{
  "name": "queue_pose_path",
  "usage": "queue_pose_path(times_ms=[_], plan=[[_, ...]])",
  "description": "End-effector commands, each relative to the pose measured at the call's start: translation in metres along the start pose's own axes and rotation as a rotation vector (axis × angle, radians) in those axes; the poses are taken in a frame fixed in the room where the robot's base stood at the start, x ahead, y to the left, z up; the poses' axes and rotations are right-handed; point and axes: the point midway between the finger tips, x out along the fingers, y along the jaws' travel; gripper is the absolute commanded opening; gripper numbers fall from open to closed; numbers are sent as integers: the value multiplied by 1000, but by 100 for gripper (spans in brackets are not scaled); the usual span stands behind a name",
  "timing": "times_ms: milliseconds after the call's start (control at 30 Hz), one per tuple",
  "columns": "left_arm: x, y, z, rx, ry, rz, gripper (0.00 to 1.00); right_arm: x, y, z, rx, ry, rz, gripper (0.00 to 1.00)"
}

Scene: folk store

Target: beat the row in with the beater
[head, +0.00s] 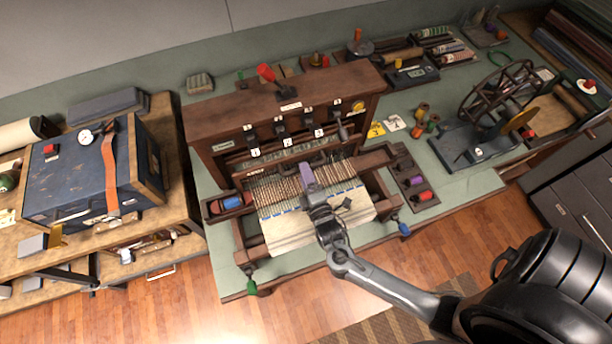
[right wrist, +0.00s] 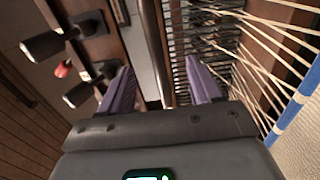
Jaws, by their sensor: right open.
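A wooden table loom (head: 205,140) stands on the green bench in the head view, with tan warp threads (head: 268,192) running forward to pale woven cloth (head: 280,236). A blue row (head: 272,216) lies along the cloth's edge; it also shows in the right wrist view (right wrist: 296,104). The beater, a dark bar with a slatted reed, crosses the warp; its bar shows in the right wrist view (right wrist: 153,45). My right gripper (head: 306,172) is open over the warp. Its purple fingers (right wrist: 157,85) appear on either side of the bar; contact cannot be told. My left gripper is out of view.
Lever handles (head: 280,131) and a red knob (head: 266,72) are on the loom's upper frame. Spools (head: 418,188) sit in a tray at right, and a blue spool (head: 231,202) at left. A winding wheel (head: 500,98) stands further right. A blue chest (head: 85,175) is left.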

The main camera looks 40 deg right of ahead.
Motion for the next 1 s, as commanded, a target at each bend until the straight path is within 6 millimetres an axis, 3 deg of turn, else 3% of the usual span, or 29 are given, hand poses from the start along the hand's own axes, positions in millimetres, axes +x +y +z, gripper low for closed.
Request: queue_pose_path(times_ms=[167,1000], plan=[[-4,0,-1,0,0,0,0,-6,1,0,0,0,-2,64],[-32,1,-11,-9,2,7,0,-71,1,0,0,0,-2,64]])
